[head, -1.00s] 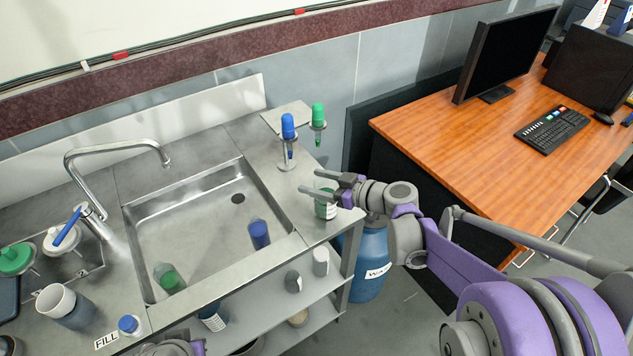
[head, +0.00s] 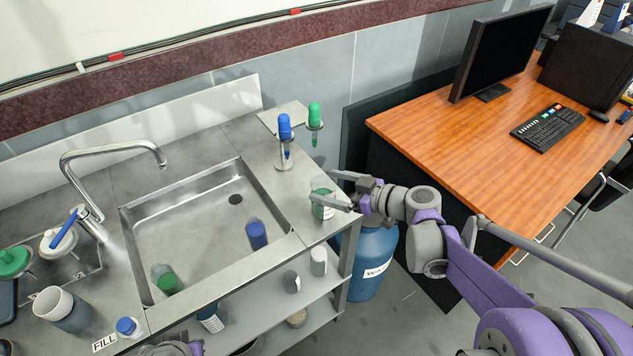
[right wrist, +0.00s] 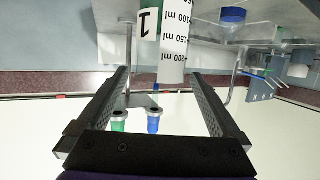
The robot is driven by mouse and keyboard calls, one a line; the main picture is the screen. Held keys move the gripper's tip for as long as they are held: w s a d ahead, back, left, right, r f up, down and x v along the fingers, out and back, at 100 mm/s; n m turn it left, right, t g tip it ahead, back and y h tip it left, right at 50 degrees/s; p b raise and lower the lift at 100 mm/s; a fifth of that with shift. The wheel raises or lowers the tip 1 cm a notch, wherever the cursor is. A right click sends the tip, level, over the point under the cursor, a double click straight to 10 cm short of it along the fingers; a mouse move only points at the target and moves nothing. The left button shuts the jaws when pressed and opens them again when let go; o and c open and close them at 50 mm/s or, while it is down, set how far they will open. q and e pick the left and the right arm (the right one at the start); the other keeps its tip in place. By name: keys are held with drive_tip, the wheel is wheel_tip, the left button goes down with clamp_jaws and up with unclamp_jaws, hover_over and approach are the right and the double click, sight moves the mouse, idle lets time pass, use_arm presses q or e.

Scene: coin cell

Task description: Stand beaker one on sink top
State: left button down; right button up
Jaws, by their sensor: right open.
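Beaker one (head: 322,211), with green and a white label, stands upright at the front right of the sink top (head: 273,180). It also shows in the right wrist view (right wrist: 172,48), where its "1" and ml scale are visible. My right gripper (head: 322,187) is open at the beaker. One finger passes in front of it and the other is behind or beside it. In the wrist view the fingers are apart, with no contact visible. Of my left arm, only a small part (head: 175,349) shows at the bottom edge; its jaw state is unclear.
A stand with blue- and green-topped pieces (head: 285,143) is behind the beaker. A faucet (head: 100,155) and a beige cup (head: 55,303) are at left. A blue waste drum (head: 373,262) and wooden desk (head: 470,130) are at right.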

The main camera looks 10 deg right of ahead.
drive_tip(key=v, duration=0.7)
drive_tip(key=s+a+f+m+g+h, duration=0.45)
drive_tip(key=s+a+f, duration=0.25)
drive_tip(key=s, duration=0.3)
drive_tip(key=s+d+f+m+h, duration=0.2)
drive_tip(key=s, duration=0.3)
drive_tip(key=s+d+f+m+g+h, duration=0.1)
drive_tip(key=s+d+f+m+h, duration=0.1)
drive_tip(key=s, duration=0.3)
drive_tip(key=shift+s+f+h, duration=0.2)
drive_tip(key=shift+f+h, duration=0.05)
drive_tip(key=shift+h, duration=0.4)
drive_tip(key=r+p, duration=0.1)
drive_tip(key=w+r+p, duration=0.1)
drive_tip(key=r+p, duration=0.1)
drive_tip(key=shift+r, duration=0.1)
drive_tip(key=shift+s, duration=0.15)
